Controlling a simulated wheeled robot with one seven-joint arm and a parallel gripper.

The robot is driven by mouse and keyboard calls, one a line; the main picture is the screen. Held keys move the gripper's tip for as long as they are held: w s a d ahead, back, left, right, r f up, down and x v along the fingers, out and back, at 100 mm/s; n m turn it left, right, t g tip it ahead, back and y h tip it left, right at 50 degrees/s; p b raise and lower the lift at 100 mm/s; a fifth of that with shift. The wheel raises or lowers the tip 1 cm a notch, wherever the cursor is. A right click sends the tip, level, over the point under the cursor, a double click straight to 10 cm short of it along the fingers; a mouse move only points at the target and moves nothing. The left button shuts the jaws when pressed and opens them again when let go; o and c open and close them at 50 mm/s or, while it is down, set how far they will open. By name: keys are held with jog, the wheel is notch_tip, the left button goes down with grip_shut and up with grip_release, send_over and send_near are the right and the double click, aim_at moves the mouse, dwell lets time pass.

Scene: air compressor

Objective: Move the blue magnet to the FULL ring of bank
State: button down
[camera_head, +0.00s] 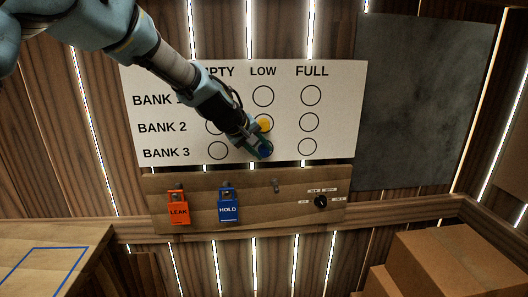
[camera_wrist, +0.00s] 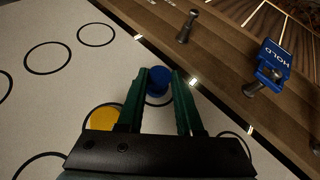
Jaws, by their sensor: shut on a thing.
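The blue magnet (camera_head: 265,150) is at the BANK 3 LOW ring on the white board (camera_head: 345,112). My gripper (camera_head: 261,145) is shut on it; in the wrist view the blue magnet (camera_wrist: 157,80) sits between the green fingers. The FULL column has empty rings for BANK 1 (camera_head: 311,95), BANK 2 (camera_head: 309,122) and BANK 3 (camera_head: 308,146). A yellow magnet (camera_head: 265,124) is on the BANK 2 LOW ring, just beside my fingers; it also shows in the wrist view (camera_wrist: 103,119). My arm hides part of the EMPTY column and heading. I cannot tell whether the blue magnet touches the board.
Below the board, a wooden rail (camera_head: 255,210) carries an orange LEAK tag (camera_head: 179,212), a blue HOLD tag (camera_head: 228,210), a bare peg (camera_head: 276,185) and a black knob (camera_head: 320,201). A dark panel (camera_head: 420,100) is at right. Cardboard boxes (camera_head: 455,262) stand lower right.

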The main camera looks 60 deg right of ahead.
jog(key=shift+r, duration=0.1)
dwell(0.3)
jog(key=shift+b+v, duration=0.6)
jog(key=shift+v, duration=0.25)
jog(key=w+a+r+b, duration=0.2)
jog(key=a+r+b, duration=0.3)
jog(key=a, duration=0.7)
jog(key=shift+a+r, duration=0.4)
jog(key=shift+r, duration=0.4)
jog(key=s+d+f+p, duration=0.4)
jog(key=s+d, duration=0.3)
jog(key=s, duration=0.2)
jog(key=s+d+f+p, duration=0.4)
jog(key=s+d, duration=0.3)
jog(key=s, duration=0.2)
jog(key=shift+s+p, duration=0.4)
jog(key=shift+p, duration=0.35)
dwell(0.9)
jog(key=shift+w+d, duration=0.1)
jog(key=shift+d, duration=0.05)
jog(key=shift+w+d+p, duration=0.3)
jog(key=shift+w+d, duration=0.5)
jog(key=shift+d, duration=0.25)
jog(key=shift+w+d+p, duration=0.3)
jog(key=shift+w+d, duration=0.5)
jog(key=shift+d, duration=0.3)
jog(key=shift+w+d+p, duration=0.3)
jog(key=shift+w+d, duration=0.5)
jog(key=shift+d, duration=0.25)
